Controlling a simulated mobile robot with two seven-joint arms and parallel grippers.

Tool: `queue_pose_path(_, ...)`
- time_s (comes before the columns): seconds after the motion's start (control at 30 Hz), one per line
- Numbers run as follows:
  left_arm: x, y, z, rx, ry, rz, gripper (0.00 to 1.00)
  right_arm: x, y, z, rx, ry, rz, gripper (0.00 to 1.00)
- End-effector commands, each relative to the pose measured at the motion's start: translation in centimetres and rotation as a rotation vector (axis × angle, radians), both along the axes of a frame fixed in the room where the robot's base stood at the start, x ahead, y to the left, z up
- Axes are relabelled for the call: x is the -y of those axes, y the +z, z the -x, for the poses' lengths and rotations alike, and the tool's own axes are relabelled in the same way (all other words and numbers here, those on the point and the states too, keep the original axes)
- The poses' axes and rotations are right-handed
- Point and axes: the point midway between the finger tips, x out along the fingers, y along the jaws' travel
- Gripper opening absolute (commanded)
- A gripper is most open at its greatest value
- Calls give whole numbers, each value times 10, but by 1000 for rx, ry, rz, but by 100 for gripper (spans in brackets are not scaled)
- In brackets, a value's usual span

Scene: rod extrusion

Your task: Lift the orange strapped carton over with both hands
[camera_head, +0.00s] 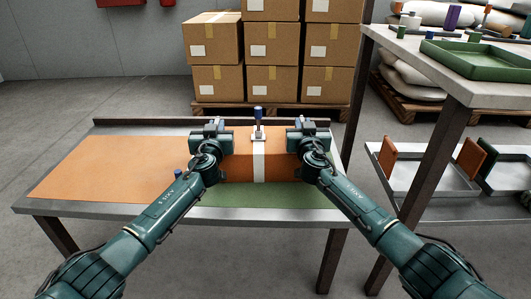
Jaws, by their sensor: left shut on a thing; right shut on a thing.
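My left gripper (219,138) is shut on the carton's left side. My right gripper (301,138) is shut on its right side. The fingertips are largely hidden by the gripper bodies. The carton looks level. An orange mat (110,165) covers the left part of the table and is bare.
A blue-handled fitting (258,122) stands at the carton's top or just behind it. A blue knob (178,173) shows beside my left forearm. A dark ledge (150,121) runs along the table's back. A shelf (440,70) with a green tray (480,55) stands at right.

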Motion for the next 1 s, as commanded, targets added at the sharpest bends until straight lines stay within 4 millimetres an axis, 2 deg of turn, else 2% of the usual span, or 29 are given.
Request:
queue_pose_path(0.37, 0, 5, 0, 2, -1, 0, 0, 0, 5, 0, 2, 0, 0, 0)
queue_pose_path(0.8, 0, 45, 0, 3, 0, 0, 0, 0, 45, 0, 3, 0, 0, 0)
queue_pose_path(1.0, 0, 53, 0, 2, 0, 0, 0, 0, 53, 0, 2, 0, 0, 0)
